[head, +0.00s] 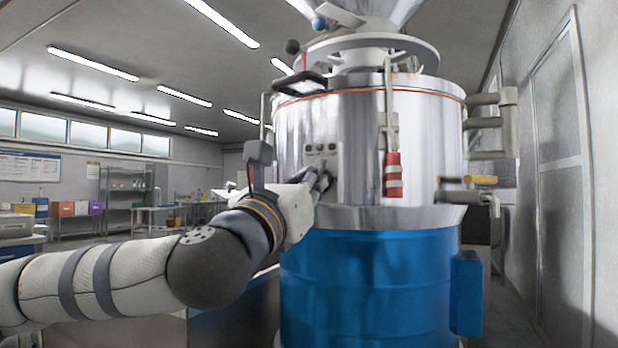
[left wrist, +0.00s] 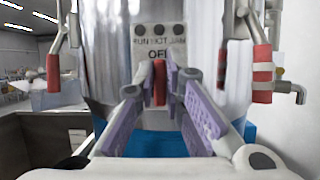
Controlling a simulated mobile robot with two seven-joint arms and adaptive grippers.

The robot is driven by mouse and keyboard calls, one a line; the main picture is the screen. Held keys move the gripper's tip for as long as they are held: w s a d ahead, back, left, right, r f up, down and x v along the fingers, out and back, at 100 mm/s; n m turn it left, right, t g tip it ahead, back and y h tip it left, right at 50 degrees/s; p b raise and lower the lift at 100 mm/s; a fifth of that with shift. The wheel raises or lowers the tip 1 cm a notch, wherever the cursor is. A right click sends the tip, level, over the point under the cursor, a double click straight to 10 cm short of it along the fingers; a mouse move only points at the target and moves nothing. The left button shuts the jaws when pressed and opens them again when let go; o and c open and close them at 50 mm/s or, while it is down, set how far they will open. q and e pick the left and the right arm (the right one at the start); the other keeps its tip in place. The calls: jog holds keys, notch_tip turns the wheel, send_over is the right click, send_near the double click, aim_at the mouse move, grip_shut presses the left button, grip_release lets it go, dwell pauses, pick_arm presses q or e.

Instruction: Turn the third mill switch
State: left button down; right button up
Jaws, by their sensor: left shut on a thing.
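The mill (head: 365,135) is a tall shiny steel drum on a blue base (head: 370,285). On its front is a small switch panel (head: 321,150) with several round dark knobs; the left wrist view shows the panel (left wrist: 146,47) with lettering. A red switch handle (left wrist: 159,84) stands below the lettering, between the purple-padded fingers of my left gripper (head: 319,181). The gripper is shut on the red handle, with its fingertips close to the panel. In the head view, my gripper hides the handle. My right gripper is not in view.
A red-sleeved lever (head: 393,175) hangs on the drum right of the panel. Pipes and a yellow-handled valve (head: 480,180) stick out at the drum's right. A black-handled bar (head: 300,83) juts out above the panel. Open room lies left, with a shelf rack (head: 124,190).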

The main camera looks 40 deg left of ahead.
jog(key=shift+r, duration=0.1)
pick_arm(q)
jog(key=m+g+h+p, duration=0.1)
jog(key=m+h+p, duration=0.1)
jog(key=m+p, duration=0.4)
jog(key=m+g+h+p, duration=0.1)
jog(key=m+h+p, duration=0.2)
jog(key=m+p, duration=0.3)
jog(key=r+m+g+h+p, duration=0.1)
jog(key=m+h+p, duration=0.2)
jog(key=m+p, duration=0.3)
jog(key=shift+s+d+m, duration=0.1)
jog(key=shift+d+m, duration=0.05)
jog(key=shift+m, duration=1.35)
jog(key=shift+f+m+g+p, duration=0.5)
jog(key=shift+m+p, duration=0.2)
jog(key=shift+p, duration=0.1)
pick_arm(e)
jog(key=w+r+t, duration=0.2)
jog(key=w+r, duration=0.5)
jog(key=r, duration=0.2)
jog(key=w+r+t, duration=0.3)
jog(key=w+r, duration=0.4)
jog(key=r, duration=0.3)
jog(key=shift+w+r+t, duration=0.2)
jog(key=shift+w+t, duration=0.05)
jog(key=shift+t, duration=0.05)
